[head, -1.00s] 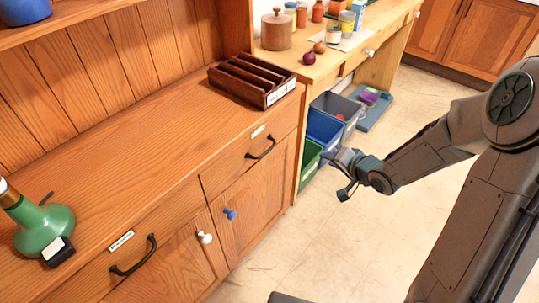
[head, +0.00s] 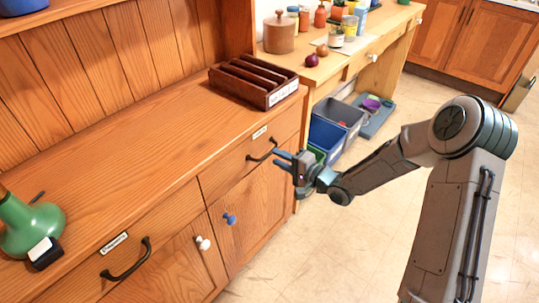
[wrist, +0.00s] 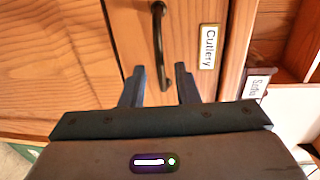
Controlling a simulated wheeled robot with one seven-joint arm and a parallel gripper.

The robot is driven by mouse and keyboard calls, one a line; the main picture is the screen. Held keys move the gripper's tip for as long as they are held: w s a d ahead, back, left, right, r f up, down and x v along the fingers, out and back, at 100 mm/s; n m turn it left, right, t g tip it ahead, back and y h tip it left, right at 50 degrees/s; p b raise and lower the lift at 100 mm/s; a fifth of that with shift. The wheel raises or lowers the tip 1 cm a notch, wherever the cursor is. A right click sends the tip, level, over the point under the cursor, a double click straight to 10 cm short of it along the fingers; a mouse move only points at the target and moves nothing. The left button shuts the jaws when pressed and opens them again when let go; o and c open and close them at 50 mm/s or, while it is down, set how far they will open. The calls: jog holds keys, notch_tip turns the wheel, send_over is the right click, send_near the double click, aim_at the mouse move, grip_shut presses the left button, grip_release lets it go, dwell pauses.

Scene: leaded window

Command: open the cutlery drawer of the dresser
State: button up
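The cutlery drawer (head: 235,165) is the right-hand drawer of the wooden dresser and looks shut. It has a dark curved handle (head: 262,151) and a small label above it. In the wrist view the label (wrist: 209,47) reads "Cutlery", beside the dark handle (wrist: 158,40). My gripper (head: 277,160) is in front of this drawer, fingers pointing at the handle. In the wrist view its two fingers (wrist: 160,76) are apart, with the handle's lower part showing between them. I cannot tell whether they touch it. Nothing is gripped.
A second drawer (head: 150,235) with a dark handle is at the left. A white knob (head: 203,243) and a blue knob (head: 229,219) are on doors below. A brown divided tray (head: 285,93) and a green vase (head: 30,228) stand on top.

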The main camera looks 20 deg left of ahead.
aim_at(269, 154)
jog(key=shift+x, duration=2.3)
grip_shut()
